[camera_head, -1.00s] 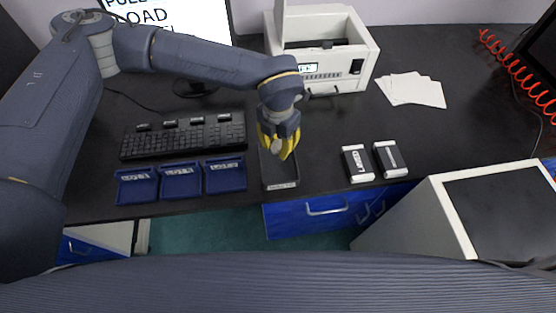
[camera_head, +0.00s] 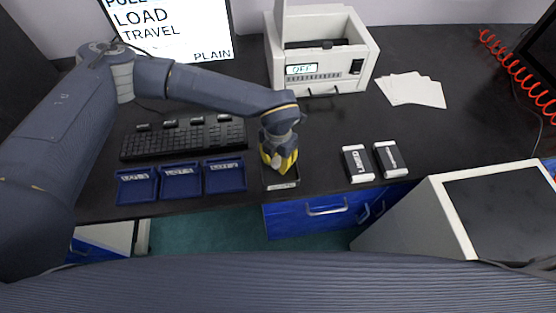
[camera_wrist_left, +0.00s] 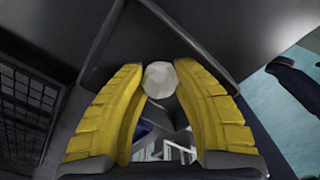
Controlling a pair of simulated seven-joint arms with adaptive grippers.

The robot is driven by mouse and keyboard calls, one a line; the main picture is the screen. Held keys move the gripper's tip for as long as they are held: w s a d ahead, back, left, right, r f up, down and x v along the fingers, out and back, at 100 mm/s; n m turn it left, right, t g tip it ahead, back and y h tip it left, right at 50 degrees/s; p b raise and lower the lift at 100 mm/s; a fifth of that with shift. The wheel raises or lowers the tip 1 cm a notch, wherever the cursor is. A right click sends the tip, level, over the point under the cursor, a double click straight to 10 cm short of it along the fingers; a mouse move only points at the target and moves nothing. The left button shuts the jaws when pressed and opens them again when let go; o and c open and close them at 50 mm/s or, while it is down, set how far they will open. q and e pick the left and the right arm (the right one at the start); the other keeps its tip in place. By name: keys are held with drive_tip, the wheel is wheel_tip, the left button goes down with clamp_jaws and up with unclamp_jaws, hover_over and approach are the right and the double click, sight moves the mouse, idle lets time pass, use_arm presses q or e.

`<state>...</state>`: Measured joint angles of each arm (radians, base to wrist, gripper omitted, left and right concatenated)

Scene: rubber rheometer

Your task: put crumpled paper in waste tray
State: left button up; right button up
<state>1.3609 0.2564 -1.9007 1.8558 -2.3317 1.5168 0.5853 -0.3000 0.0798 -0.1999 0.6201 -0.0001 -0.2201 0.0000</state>
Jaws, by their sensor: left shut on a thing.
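My left gripper (camera_head: 278,164) has yellow fingers and is over the black waste tray (camera_head: 284,187) at the desk's front edge. In the left wrist view the gripper (camera_wrist_left: 160,85) is shut on the crumpled paper (camera_wrist_left: 160,78), a small whitish faceted ball between the fingertips. In the head view the paper (camera_head: 276,161) shows as a pale spot between the fingers. The dark tray (camera_wrist_left: 205,40) lies behind the paper in the wrist view. The fingers hide much of the tray's inside. I cannot tell whether the paper touches the tray floor. My right gripper is not in view.
Several blue labelled trays (camera_head: 180,183) and a black keyboard (camera_head: 185,138) are left of the waste tray. A white machine (camera_head: 325,55) stands behind. Two black-and-white blocks (camera_head: 358,164) are to the right, with white sheets (camera_head: 412,90) farther back. Desk around the sheets is clear.

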sight(278, 160)
use_arm(q)
drive_tip(key=shift+f, duration=0.2)
drive_tip(key=o, duration=0.7)
wheel_tip(278, 160, up, 12)
drive_tip(key=shift+r, duration=0.25)
idle(0.5)
